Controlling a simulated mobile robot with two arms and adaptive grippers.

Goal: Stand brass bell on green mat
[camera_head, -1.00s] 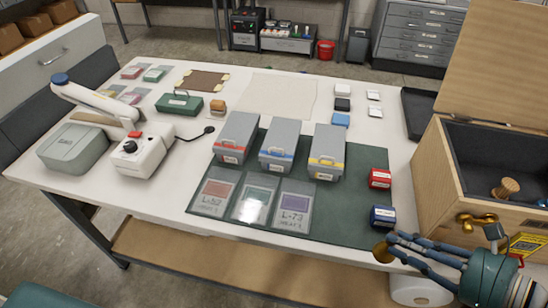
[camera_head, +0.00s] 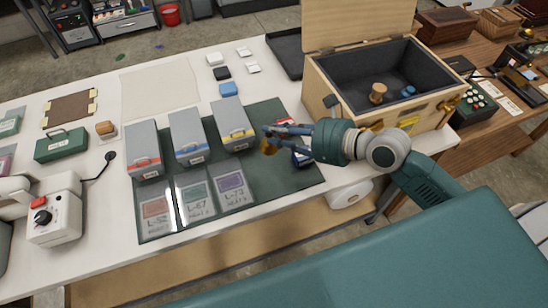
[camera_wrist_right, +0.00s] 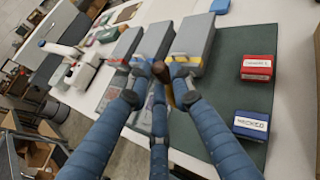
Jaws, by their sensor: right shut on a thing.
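The brass bell (camera_head: 270,147) is held in my right gripper (camera_head: 267,136), whose fingers are shut on it. In the right wrist view the bell (camera_wrist_right: 168,96) is partly hidden between the fingers (camera_wrist_right: 160,70). The bell appears over the green mat (camera_head: 288,182), right of the yellow-striped grey box; its height above the mat is hard to tell. The mat (camera_wrist_right: 228,85) lies on the white table, with bare room along its right and front right. My left gripper is not in view.
Three grey boxes stand on the mat, including the yellow-striped one (camera_head: 233,125). Labelled sleeves (camera_head: 232,190) lie in front. A red box (camera_wrist_right: 257,68) and a blue box (camera_wrist_right: 250,125) stand at the mat's right. An open wooden crate (camera_head: 350,100) stands behind my right arm.

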